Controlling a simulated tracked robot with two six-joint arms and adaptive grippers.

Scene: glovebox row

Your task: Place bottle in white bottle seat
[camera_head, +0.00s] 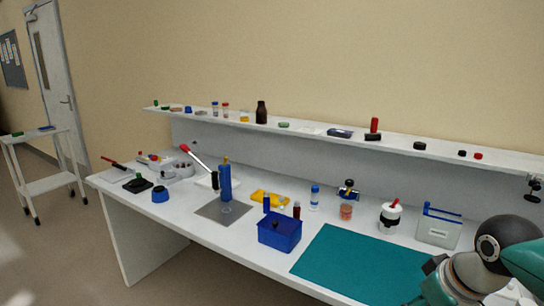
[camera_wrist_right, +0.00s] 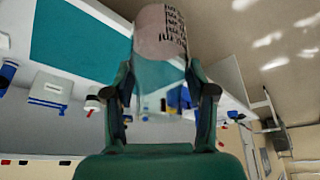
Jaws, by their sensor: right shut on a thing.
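In the right wrist view, my right gripper (camera_wrist_right: 160,105) is shut on a bottle (camera_wrist_right: 160,32). The bottle has a clear bluish part between the fingers and a pale pinkish part with dark printed lines beyond them. In the head view, the bottle and the right fingertips do not show; only parts of my right arm show at lower right. I cannot tell for sure which thing is the white bottle seat; a low white block (camera_head: 178,170) with small items stands at the bench's left. My left gripper is not in view.
The white bench (camera_head: 150,215) holds a teal mat (camera_head: 350,265), a blue box (camera_head: 280,232), a blue upright tool (camera_head: 225,182), a white-and-black jar (camera_head: 390,217) and a pale container (camera_head: 437,232). A shelf (camera_head: 330,137) with small items runs behind. The teal mat is largely clear.

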